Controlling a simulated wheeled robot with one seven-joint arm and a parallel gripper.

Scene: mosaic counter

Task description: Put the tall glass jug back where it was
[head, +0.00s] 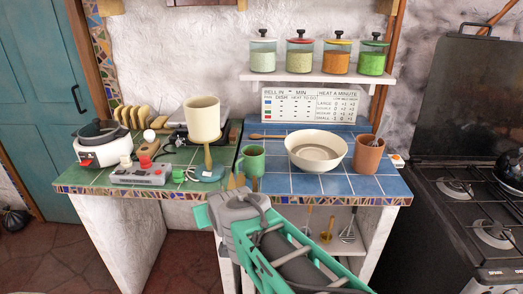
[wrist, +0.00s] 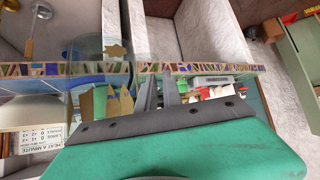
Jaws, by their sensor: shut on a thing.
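The tall glass jug (wrist: 100,72) is clear and hard to make out. In the wrist view it shows as a see-through grey cylinder left of the two dark fingers, with the counter edge visible through it. Tan pointed shapes (wrist: 106,102) show at the jug; whether they belong to it I cannot tell. My gripper (wrist: 167,92) is shut on the jug, though the exact contact is unclear. In the head view my gripper (head: 232,200) is in front of the counter's front edge, and the jug's outline there is too faint to tell.
On the blue tiles stand a cream bowl (head: 316,152), a terracotta cup (head: 368,156) and a green mug (head: 251,160). A cream vessel (head: 203,120), a grey device (head: 141,175) and a white cooker (head: 103,150) crowd the green tiles. Jars stand on a shelf (head: 318,77) above.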

